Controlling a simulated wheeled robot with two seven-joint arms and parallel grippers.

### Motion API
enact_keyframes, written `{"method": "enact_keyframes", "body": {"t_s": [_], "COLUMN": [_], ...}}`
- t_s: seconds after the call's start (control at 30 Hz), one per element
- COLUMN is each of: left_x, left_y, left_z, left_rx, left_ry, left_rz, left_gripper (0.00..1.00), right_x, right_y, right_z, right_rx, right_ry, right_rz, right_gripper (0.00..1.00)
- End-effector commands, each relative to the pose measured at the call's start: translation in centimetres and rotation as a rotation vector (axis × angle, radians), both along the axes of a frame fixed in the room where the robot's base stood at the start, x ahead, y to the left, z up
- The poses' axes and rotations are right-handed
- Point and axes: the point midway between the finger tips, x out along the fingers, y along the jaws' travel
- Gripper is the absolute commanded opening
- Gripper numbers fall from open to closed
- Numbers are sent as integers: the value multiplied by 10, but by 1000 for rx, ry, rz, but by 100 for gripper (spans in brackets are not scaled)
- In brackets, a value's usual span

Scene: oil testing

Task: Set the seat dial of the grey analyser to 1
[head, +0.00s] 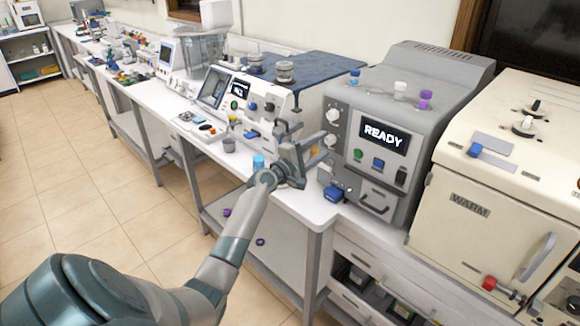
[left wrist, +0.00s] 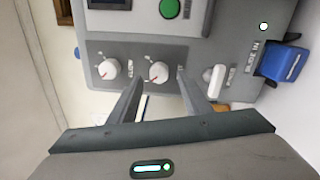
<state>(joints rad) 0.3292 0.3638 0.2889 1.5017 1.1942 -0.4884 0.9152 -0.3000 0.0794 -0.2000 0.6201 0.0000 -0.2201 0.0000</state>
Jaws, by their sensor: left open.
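The grey analyser (head: 440,85) stands on the bench, its display reading READY. Two white dials with red marks sit on its front panel: an upper one (head: 333,115), also in the left wrist view (left wrist: 108,68), and a lower one (head: 330,140), also in the left wrist view (left wrist: 160,72). I cannot read which label says seat or the dial numbers. My left gripper (head: 312,152) is open and empty, facing the panel. In the left wrist view, its fingers (left wrist: 161,92) point to either side of the lower dial, apparently short of it. My right gripper is not in view.
A blue block (left wrist: 285,63) sticks out beside the dials' panel, near a white knob (left wrist: 215,80). A cream oven marked WARM (head: 500,200) stands right of the analyser. A white instrument (head: 245,100) stands left. A blue-capped bottle (head: 258,163) is near my wrist.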

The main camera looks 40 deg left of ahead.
Motion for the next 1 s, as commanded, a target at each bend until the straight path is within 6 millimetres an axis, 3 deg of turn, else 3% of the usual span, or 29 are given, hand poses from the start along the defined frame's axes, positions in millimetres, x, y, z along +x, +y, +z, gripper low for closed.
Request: {"method": "enact_keyframes", "body": {"t_s": [0.6, 0.8, 1.0], "left_x": [-117, -143, -152], "left_y": [9, 11, 12], "left_z": [-9, -9, -8], "left_rx": [2, 0, -1], "left_ry": [2, 2, 2], "left_rz": [0, 0, -1], "left_gripper": [44, 44, 44], "right_x": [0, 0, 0], "right_y": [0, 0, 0], "right_z": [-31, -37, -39], "right_rx": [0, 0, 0], "right_ry": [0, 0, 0], "right_rz": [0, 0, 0], "right_gripper": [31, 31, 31]}}
